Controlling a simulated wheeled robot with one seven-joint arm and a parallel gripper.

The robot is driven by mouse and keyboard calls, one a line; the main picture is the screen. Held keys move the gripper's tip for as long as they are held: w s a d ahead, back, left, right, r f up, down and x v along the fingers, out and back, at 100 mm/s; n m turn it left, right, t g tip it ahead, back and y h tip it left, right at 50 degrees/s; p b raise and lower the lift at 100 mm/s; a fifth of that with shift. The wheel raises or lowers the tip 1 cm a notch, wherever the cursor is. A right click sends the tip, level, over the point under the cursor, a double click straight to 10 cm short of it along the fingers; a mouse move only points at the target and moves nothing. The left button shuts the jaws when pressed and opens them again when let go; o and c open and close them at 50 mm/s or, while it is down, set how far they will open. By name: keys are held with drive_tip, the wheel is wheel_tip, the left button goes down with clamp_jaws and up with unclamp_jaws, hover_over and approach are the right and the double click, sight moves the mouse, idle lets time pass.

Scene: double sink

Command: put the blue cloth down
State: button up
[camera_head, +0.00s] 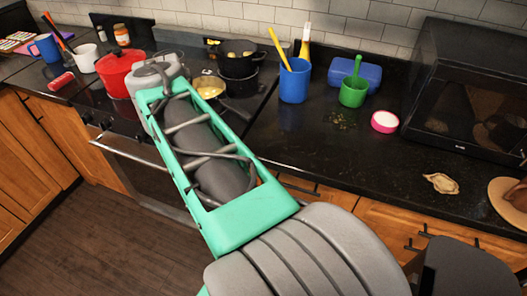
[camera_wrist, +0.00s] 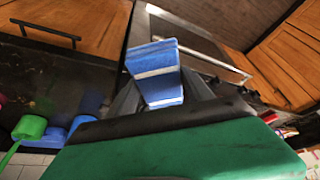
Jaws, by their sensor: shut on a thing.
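The blue cloth (camera_wrist: 153,61), folded with pale stripes, shows in the wrist view between the grey fingers of my gripper (camera_wrist: 160,93). My gripper is shut on it, and the cloth sticks out beyond the fingers. In the head view my green and grey arm reaches toward the stove, hiding part of the stove and counter edge. I cannot make out the cloth or the fingertips there.
The dark counter (camera_head: 300,165) has bare room right of the stove. A blue cup (camera_head: 294,82), green cup (camera_head: 353,92), blue box (camera_head: 368,73), pink-rimmed tub (camera_head: 384,122) and microwave (camera_head: 465,100) stand on it. A red pot (camera_head: 117,72) and black pot (camera_head: 238,64) are on the stove.

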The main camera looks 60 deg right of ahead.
drive_tip(key=s+d+r+m+g+h+b, duration=0.1)
drive_tip(key=s+d+m+g+b, duration=0.15)
drive_tip(key=s+d+m, duration=0.8)
drive_tip(key=n, duration=0.3)
approach(280, 144)
drive_tip(key=shift+w+d+f, duration=0.1)
drive_tip(key=shift+d+f, duration=0.75)
drive_tip(key=x, duration=0.3)
drive_tip(key=shift+a, duration=0.25)
drive_tip(key=shift+f, duration=0.45)
drive_tip(key=shift+f, duration=0.25)
drive_tip(key=o, duration=1.2)
drive_tip(key=shift+r, duration=0.1)
